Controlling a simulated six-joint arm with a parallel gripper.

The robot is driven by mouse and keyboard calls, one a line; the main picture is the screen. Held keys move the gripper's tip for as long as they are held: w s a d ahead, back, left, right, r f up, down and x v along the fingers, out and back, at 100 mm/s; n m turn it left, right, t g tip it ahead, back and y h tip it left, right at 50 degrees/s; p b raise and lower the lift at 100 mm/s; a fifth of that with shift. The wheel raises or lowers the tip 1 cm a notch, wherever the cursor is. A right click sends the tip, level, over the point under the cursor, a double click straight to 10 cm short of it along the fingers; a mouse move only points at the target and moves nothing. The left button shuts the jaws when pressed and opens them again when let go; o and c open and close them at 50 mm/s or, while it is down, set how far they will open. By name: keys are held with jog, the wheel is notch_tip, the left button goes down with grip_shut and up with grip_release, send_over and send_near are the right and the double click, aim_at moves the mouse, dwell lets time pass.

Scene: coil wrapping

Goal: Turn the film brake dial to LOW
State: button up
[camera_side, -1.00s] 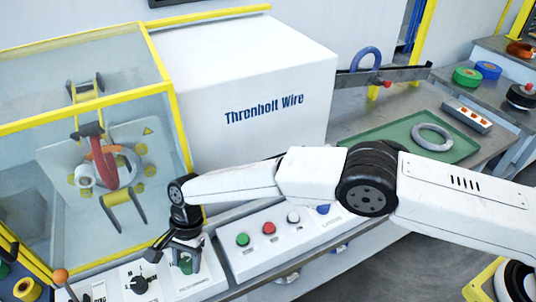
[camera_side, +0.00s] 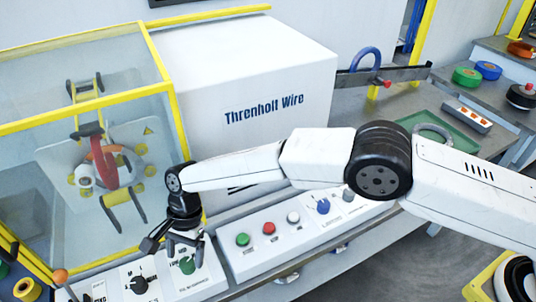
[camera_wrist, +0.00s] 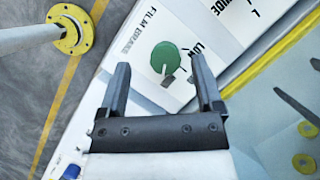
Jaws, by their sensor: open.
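The film brake dial (camera_wrist: 165,57) is a round green knob on a white panel, with a grey pointer mark at its lower right edge in the wrist view. The words FILM BRAKE stand beside it, and LOW (camera_wrist: 197,48) is printed to its right, partly behind a finger. In the side view the dial (camera_side: 187,265) shows just below my gripper (camera_side: 172,249). My gripper (camera_wrist: 159,62) is open and empty in the wrist view, with one finger on each side of the dial in the picture. It appears to be above the dial, not closed on it.
A black dial (camera_side: 139,285) sits to the left on the same panel. A button box (camera_side: 255,252) with green, red and white buttons and a blue knob stands to the right. The yellow-framed clear guard (camera_side: 185,140) rises close behind my gripper.

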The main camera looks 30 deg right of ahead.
jog(key=s+d+r, duration=0.9)
jog(key=s, duration=0.1)
jog(key=shift+r, duration=0.2)
dwell(1.0)
jog(key=shift+d, duration=0.1)
